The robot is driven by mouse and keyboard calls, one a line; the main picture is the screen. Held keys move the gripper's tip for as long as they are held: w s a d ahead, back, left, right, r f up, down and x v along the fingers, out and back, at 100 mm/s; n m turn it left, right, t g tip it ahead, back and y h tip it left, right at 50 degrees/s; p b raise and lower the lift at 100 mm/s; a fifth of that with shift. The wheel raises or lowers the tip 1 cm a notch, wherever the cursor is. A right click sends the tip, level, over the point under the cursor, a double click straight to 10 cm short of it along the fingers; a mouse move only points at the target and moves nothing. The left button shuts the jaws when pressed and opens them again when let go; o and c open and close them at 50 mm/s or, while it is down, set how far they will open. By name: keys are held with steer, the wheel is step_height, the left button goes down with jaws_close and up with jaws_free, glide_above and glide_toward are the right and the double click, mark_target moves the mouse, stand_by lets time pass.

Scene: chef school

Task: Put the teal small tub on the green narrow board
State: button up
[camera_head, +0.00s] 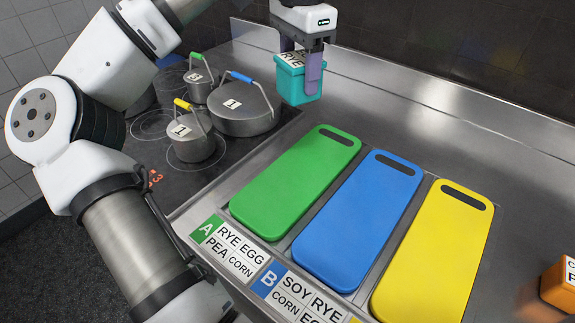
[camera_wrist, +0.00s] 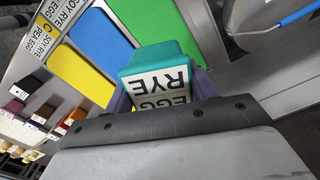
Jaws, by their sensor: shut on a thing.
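The teal small tub (camera_head: 291,77) is held in my gripper (camera_head: 312,72), raised above the counter behind the boards in the head view. In the wrist view the tub (camera_wrist: 158,56) sits between the two fingers, and its label reads EGG RYE. The green narrow board (camera_head: 297,181) lies flat on the counter, left of the other boards, with a dark slot at its far end. Its top is bare. The green board also shows in the wrist view (camera_wrist: 158,20), partly hidden by the tub.
A blue board (camera_head: 357,222) and a yellow board (camera_head: 432,255) lie right of the green one, both bare. Pots with coloured handles, including a large blue-handled one (camera_head: 241,110), stand on the hob at left. An orange tub (camera_head: 558,284) sits at the right edge. Label cards (camera_head: 232,250) line the front.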

step_height(320, 180, down, 20)
steer(key=shift+r+p, duration=0.2)
steer(key=shift+p, duration=0.45)
steer(key=shift+f, duration=0.1)
steer(key=o, duration=1.1)
step_height(320, 180, up, 12)
steer(key=b, duration=0.1)
steer(key=shift+b, duration=0.35)
